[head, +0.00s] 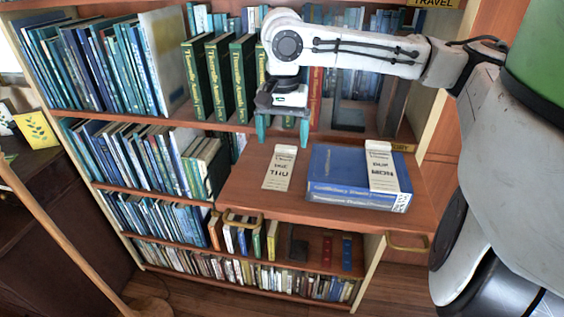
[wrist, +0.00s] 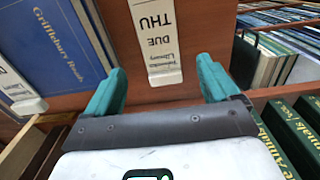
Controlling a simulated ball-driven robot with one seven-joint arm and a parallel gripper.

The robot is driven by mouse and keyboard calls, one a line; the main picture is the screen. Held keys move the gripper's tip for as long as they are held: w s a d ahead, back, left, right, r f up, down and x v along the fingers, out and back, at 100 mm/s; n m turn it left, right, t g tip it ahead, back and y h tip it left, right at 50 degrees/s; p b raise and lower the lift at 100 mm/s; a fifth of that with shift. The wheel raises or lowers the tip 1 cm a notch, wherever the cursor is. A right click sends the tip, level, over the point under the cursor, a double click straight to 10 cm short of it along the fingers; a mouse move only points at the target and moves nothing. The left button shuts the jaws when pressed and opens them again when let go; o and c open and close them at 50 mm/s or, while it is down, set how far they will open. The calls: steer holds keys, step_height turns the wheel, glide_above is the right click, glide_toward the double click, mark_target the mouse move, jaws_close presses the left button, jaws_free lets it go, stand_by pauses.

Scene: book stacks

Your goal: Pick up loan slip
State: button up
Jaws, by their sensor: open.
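A white loan slip (head: 279,168) printed "THU" lies flat on the wooden pull-out shelf, left of the blue books. A second white loan slip (head: 380,166) printed "MON" lies on top of the blue books (head: 335,170). My gripper (head: 282,140) is open and empty, teal fingers pointing down, behind and above the THU slip in the head view. In the wrist view the THU slip (wrist: 156,40) shows between and beyond the fingertips, apart from them. The MON slip (wrist: 16,88) is partly cut off at the left edge there.
The pull-out shelf (head: 237,195) is bare around the THU slip. Tall green books (head: 217,75) stand on the shelf behind, close left of my gripper. Packed rows of books fill the shelves at left and below. A brass handle (head: 407,243) is on the shelf's front.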

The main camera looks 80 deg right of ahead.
mark_target(282, 162)
steer(key=shift+d+f, duration=0.15)
steer(key=shift+f, duration=2.55)
steer(key=shift+c, duration=0.3)
steer(key=c, duration=1.1)
